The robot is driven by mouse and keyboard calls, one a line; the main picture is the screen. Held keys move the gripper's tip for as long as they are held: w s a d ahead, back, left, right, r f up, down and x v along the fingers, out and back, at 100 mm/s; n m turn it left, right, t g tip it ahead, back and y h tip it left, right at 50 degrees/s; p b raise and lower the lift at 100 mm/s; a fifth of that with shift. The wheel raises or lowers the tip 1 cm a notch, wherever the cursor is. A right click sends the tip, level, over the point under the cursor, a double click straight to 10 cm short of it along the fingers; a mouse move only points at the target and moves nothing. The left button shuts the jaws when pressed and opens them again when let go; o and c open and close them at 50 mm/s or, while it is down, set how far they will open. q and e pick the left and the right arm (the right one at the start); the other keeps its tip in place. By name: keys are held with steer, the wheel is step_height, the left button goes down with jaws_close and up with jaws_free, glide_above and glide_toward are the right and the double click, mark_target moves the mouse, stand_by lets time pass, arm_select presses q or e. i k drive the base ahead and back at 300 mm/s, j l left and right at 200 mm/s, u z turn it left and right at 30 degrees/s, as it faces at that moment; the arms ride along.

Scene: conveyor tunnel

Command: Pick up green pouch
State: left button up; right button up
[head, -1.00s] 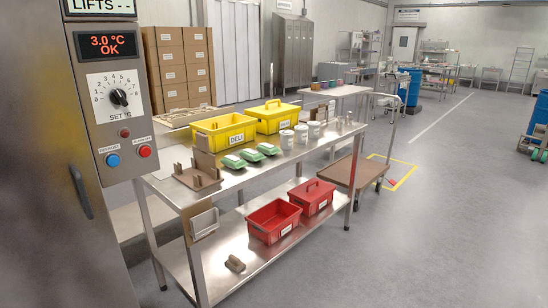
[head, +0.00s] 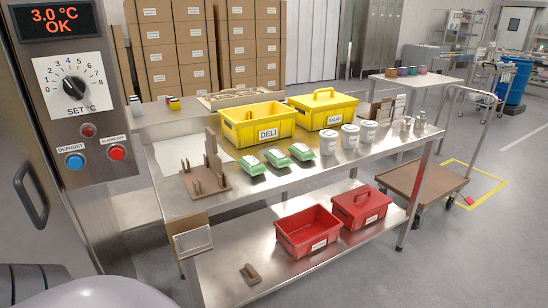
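Three green packs with white tops lie in a row on the steel table (head: 345,171): a left one (head: 252,166), a middle one (head: 276,158) and a right one (head: 302,152). They look like the green pouches, but I cannot tell which one is meant. They sit in front of the yellow DELI bin (head: 232,131), apart from each other. Neither of my grippers is in view.
A brown rack (head: 207,178) stands left of the packs, several white tubs (head: 350,137) to the right. A yellow SALAD bin (head: 325,118) is behind. Red bins (head: 308,248) sit on the lower shelf. A control cabinet (head: 75,110) stands close at left; a cart (head: 424,180) is at right.

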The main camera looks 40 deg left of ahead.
mark_target(251, 166)
steer(key=i+l+u, duration=0.1)
steer(key=i+u, duration=0.2)
steer(key=i, duration=0.2)
steer(key=i+l+u, duration=0.3)
steer(key=i, duration=0.15)
steer(key=i+l+u, duration=0.15)
steer(key=u, duration=0.25)
steer(key=i+l+u, duration=0.5)
steer(key=u, duration=0.25)
steer(key=i+l+u, duration=0.35)
steer(key=k+l, duration=0.05)
steer(key=k, duration=0.05)
